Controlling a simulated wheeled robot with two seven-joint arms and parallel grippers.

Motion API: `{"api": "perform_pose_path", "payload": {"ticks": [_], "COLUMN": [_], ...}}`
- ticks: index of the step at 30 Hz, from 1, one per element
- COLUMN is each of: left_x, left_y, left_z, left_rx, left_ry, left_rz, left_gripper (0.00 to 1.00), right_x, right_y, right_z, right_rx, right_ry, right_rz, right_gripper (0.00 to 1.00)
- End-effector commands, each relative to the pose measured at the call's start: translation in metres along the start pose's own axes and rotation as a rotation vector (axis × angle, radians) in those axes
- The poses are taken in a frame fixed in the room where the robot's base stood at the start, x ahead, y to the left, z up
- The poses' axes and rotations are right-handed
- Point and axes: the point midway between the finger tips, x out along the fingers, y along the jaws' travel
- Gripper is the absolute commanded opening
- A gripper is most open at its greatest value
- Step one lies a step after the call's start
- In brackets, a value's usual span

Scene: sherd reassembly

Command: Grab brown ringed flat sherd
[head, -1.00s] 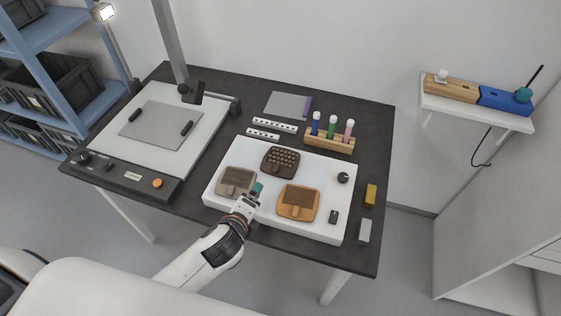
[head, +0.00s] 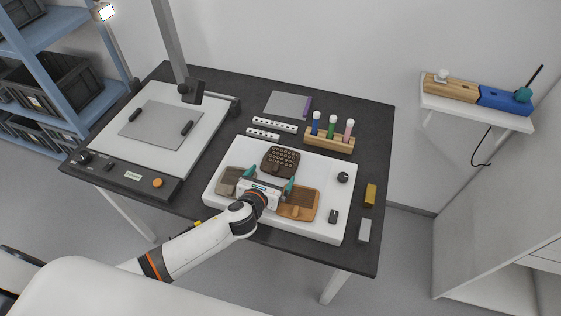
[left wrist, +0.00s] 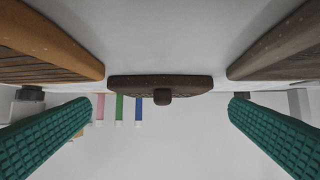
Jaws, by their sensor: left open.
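The dark brown sherd with rows of ring marks (head: 281,160) lies at the back of a white board (head: 326,188). In the left wrist view this dark sherd (left wrist: 160,82) appears nearly edge-on, centred between my fingers, with a small knob on it. My left gripper (head: 270,178) is open, its teal fingertips spread wide just in front of the dark sherd. Nothing is between the fingers, and I see no contact. My right gripper is not in view.
A grey-brown sherd (head: 229,182) lies to the left and an orange-brown sherd (head: 300,202) to the right, both partly hidden by my gripper. A wooden rack (head: 330,143) with coloured tubes stands behind the board. A black knob (head: 343,177) is at the board's right.

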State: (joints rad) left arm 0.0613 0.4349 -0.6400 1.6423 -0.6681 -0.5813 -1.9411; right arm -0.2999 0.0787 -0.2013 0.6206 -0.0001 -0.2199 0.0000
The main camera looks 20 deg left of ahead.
Motion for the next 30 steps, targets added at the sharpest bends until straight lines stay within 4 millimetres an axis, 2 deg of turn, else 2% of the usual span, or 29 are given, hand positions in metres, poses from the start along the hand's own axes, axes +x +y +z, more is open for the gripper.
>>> {"api": "perform_pose_path", "payload": {"ticks": [12,21,23,27,30], "left_x": [0.048,0.053,0.052,0.052,0.052], "left_y": [-0.002,-0.002,-0.002,-0.002,-0.002], "left_z": [-0.003,-0.003,-0.003,-0.003,-0.004], "left_rx": [-0.003,-0.002,-0.002,-0.002,-0.002], "left_ry": [0.000,0.000,0.000,0.000,0.001], "left_rz": [-0.002,-0.001,-0.001,-0.001,-0.001], "left_gripper": [1.00,1.00,0.92,0.69,0.69], "right_x": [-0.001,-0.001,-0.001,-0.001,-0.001], "right_y": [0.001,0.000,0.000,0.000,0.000], "right_z": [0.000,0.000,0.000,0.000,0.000], "right_rx": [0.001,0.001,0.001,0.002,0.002], "right_ry": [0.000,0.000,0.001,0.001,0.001], "right_rz": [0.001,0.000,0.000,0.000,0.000], "right_gripper": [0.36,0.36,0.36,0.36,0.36]}}
